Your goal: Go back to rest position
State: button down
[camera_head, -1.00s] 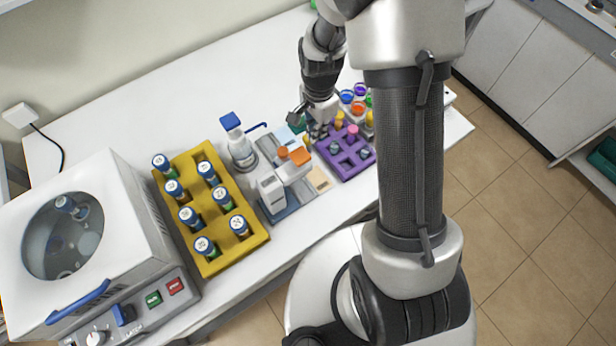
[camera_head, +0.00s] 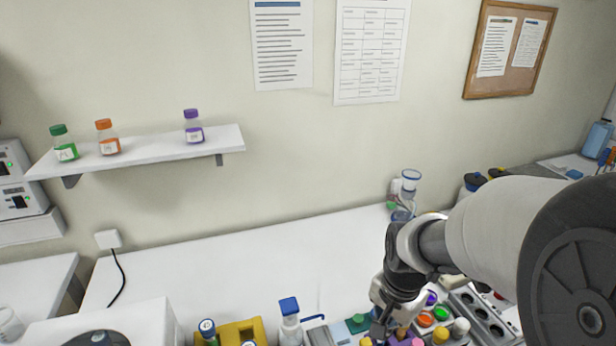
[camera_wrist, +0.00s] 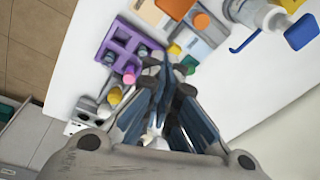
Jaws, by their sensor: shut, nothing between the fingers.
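My gripper (camera_head: 381,318) points down over the right part of the white bench, above the coloured caps. In the wrist view my gripper (camera_wrist: 168,75) has its dark fingertips drawn together with nothing held. The purple rack (camera_wrist: 112,60) with small vials lies to the left of the fingertips there. Pink and yellow caps sit by its lower edge. The fingertips look apart from the rack, though the exact height above the bench is unclear. My arm covers the right side of the head view.
A wash bottle (camera_head: 290,325) with a blue cap and a yellow rack (camera_head: 241,331) stand at the front of the bench. A white machine (camera_head: 150,322) is at lower left. A wall shelf (camera_head: 165,150) holds three capped bottles. The back middle of the bench is clear.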

jog(key=s+r+n+t+b, duration=0.1)
jog(key=s+r+n, duration=0.3)
jog(key=s, duration=0.4)
jog(key=s+a+r+n+t+b, duration=0.1)
jog(key=s+r+n+t+b, duration=0.1)
jog(key=s, duration=0.6)
notch_tip(320, 180, up, 2)
jog(key=n+b, duration=0.1)
jog(key=n, duration=0.2)
jog(key=shift+s+a+r+n, duration=0.15)
jog(key=shift+s+a+n, duration=0.05)
jog(key=shift+s+n, duration=0.2)
